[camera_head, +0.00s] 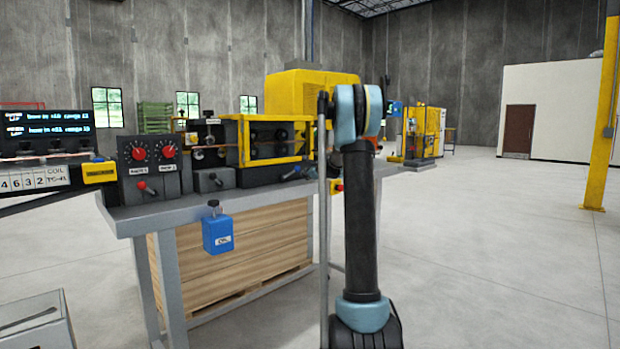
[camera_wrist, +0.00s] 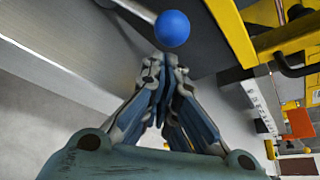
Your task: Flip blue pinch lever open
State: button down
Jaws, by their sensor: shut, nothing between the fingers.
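The lever's round blue knob (camera_wrist: 172,28) shows at the top of the wrist view, on a pale metal rod (camera_wrist: 135,10) running to the upper left. My gripper (camera_wrist: 165,62) is shut with empty fingers. Its tips appear just below the knob in the picture, and I cannot tell whether they touch it. I cannot make out the blue knob there.
A yellow-framed machine (camera_head: 268,140) stands on a grey bench (camera_head: 150,217) with control boxes (camera_head: 154,165). A blue oil box (camera_head: 217,234) hangs at its front edge. In the wrist view, yellow frame parts (camera_wrist: 237,33) and a black handle (camera_wrist: 295,67) lie to the right. The floor (camera_head: 490,250) right is clear.

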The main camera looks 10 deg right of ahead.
jog(key=shift+x, duration=0.95)
jog(key=shift+s+a+r, duration=0.1)
jog(key=shift+a, duration=0.15)
jog(key=shift+d+r+n, duration=0.15)
jog(key=shift+n, duration=0.15)
